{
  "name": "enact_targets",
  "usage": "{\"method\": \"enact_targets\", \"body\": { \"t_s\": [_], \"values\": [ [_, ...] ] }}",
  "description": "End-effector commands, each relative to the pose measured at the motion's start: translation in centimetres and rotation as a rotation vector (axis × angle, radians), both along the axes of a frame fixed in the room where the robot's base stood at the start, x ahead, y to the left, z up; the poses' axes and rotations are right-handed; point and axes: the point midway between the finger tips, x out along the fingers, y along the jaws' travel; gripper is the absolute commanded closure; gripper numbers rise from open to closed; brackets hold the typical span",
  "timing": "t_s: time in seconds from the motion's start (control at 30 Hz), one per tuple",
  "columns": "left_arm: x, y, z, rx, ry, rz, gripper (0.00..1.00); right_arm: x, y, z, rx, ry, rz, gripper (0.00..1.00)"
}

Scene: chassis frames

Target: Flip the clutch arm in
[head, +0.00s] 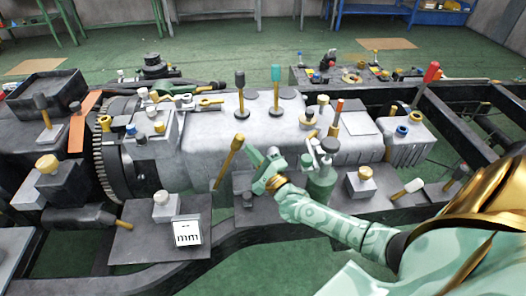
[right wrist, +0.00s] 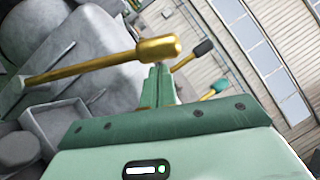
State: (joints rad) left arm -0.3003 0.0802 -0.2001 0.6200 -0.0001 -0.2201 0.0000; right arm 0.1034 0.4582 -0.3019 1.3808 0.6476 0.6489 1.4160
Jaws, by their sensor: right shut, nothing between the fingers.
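The clutch arm looks to be the gold lever (head: 229,163) with a thick rounded end, leaning up and to the right beside the grey gearbox housing (head: 205,150). In the right wrist view the gold lever (right wrist: 100,68) crosses from the left, its thick end just beyond my fingertips. My right gripper (head: 249,150) is just right of the lever's upper end in the head view. Its fingers (right wrist: 158,84) are shut together with nothing between them. They are very close to the lever; I cannot tell whether they touch it. My left gripper is not in view.
Two upright levers, black-topped (head: 240,90) and teal-topped (head: 276,88), stand on the housing. A green bottle-like part (head: 322,185) is close to my right wrist. A toothed ring (head: 103,160) is at the left. Dark chassis rails (head: 450,125) run at the right.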

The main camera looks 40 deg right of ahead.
Motion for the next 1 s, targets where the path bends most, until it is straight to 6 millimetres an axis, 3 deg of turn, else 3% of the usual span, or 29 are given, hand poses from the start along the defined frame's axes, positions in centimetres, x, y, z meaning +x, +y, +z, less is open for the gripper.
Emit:
{"method": "enact_targets", "body": {
  "t_s": [0.57,0.77,1.0],
  "values": [
    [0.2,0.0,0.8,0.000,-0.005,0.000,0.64,0.4,0.6,0.8,-0.019,0.009,0.000,1.00],
    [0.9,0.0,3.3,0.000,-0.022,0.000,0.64,1.5,2.3,2.5,-0.091,0.051,0.000,1.00],
    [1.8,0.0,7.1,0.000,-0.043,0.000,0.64,3.5,5.6,4.2,-0.236,0.141,0.000,1.00]
  ]
}}
